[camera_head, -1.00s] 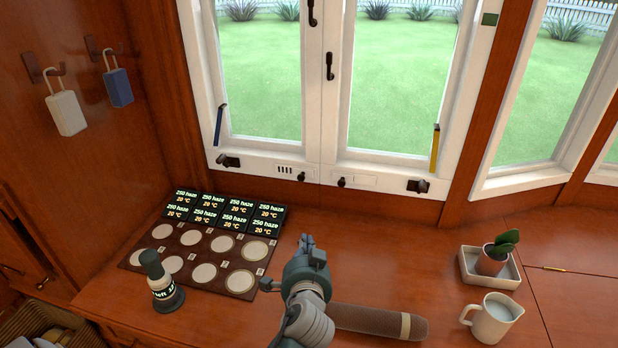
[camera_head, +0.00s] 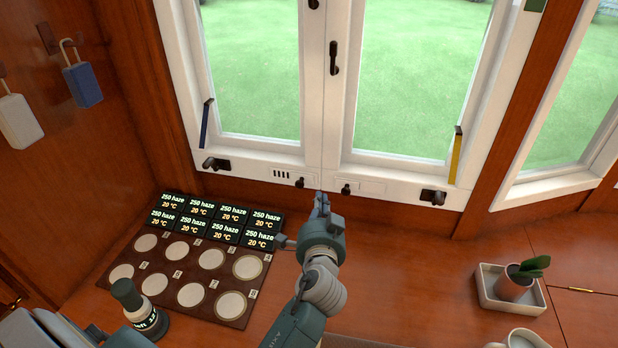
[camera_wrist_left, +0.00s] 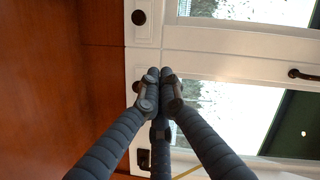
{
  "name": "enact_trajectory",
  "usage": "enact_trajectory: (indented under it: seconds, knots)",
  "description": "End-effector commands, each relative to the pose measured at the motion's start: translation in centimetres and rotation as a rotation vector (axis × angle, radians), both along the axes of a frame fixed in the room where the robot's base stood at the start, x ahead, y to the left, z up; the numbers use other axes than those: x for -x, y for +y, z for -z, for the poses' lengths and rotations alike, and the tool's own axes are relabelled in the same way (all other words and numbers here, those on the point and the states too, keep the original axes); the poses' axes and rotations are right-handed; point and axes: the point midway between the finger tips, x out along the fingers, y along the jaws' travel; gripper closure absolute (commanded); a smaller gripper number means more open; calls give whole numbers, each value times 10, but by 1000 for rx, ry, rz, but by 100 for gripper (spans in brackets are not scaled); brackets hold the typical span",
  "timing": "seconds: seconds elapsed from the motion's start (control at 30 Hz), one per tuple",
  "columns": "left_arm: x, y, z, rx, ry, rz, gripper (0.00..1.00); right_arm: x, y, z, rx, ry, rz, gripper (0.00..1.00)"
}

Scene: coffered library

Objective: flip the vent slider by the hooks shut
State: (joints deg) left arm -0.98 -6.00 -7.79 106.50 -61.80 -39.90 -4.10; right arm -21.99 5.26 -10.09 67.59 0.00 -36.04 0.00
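The vent on the left window frame, on the side nearer the wall hooks, shows several dark slots (camera_head: 281,174). Its dark slider knob (camera_head: 300,183) is at the right end; a knob also shows at the top of the left wrist view (camera_wrist_left: 138,17). The right vent (camera_head: 372,187) shows no dark slots, and its knob (camera_head: 346,189) is at its left end. My left gripper (camera_head: 322,198) is in front of the sill between the two knobs, apparently touching neither. Its fingertips are together and empty in the left wrist view (camera_wrist_left: 160,76).
A board with round pads and lit displays (camera_head: 211,258) lies left of my arm, with a dark bottle (camera_head: 140,305) at its front. A potted plant in a tray (camera_head: 515,285) stands right. Window latches (camera_head: 433,197) stick out nearby. A blue tag (camera_head: 83,85) hangs from a wall hook (camera_head: 68,43).

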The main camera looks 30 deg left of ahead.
Motion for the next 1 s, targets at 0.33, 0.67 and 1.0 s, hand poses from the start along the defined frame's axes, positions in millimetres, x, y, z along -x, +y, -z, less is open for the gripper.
enact_trajectory:
  seconds: [0.33, 0.67, 1.0]
  knots:
    - [-1, 1, 0, 0, 0, 0, 100, 1, 0, 0, 0, 1, 0, 100]
    - [-44, 22, 6, -4, -1, 0, 100, -2, 0, -1, 0, 0, 0, 100]
    - [-85, 58, 24, -3, 3, -2, 100, -15, 3, -13, -2, -11, 0, 100]
